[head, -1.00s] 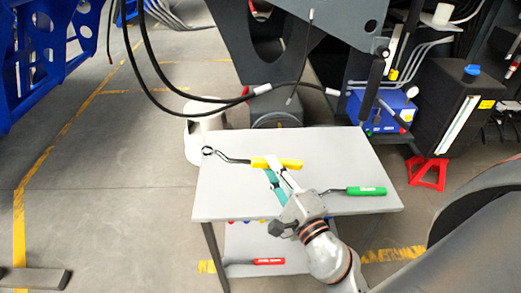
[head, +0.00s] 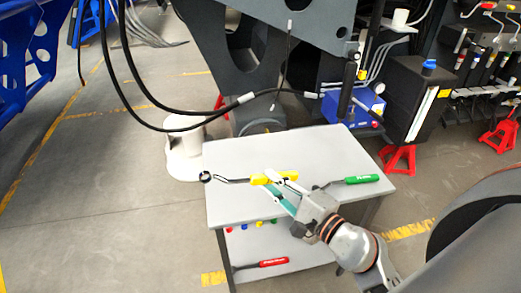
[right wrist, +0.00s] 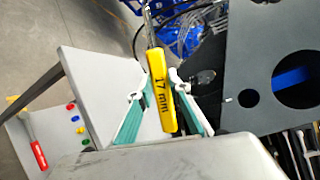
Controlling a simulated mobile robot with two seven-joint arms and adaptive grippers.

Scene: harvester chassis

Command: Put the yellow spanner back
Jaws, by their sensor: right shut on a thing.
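The yellow spanner (head: 258,180) has a dark shaft with a ring end pointing left, and it shows over the table's top in the head view. My right gripper (head: 277,180) is shut on its yellow handle. In the right wrist view the handle (right wrist: 160,90) reads "17 mm" and lies between the two teal-padded fingers (right wrist: 157,84). I cannot tell how much gap there is between the spanner and the tabletop. My left gripper is not in view.
A grey two-level table (head: 235,160) bears a green-handled spanner (head: 361,180); a red-handled one (head: 268,263) lies on its lower shelf. A rack with hanging tools (head: 485,75) is at the upper right. Red stands (head: 398,158) and hanging black hoses (head: 200,110) are nearby.

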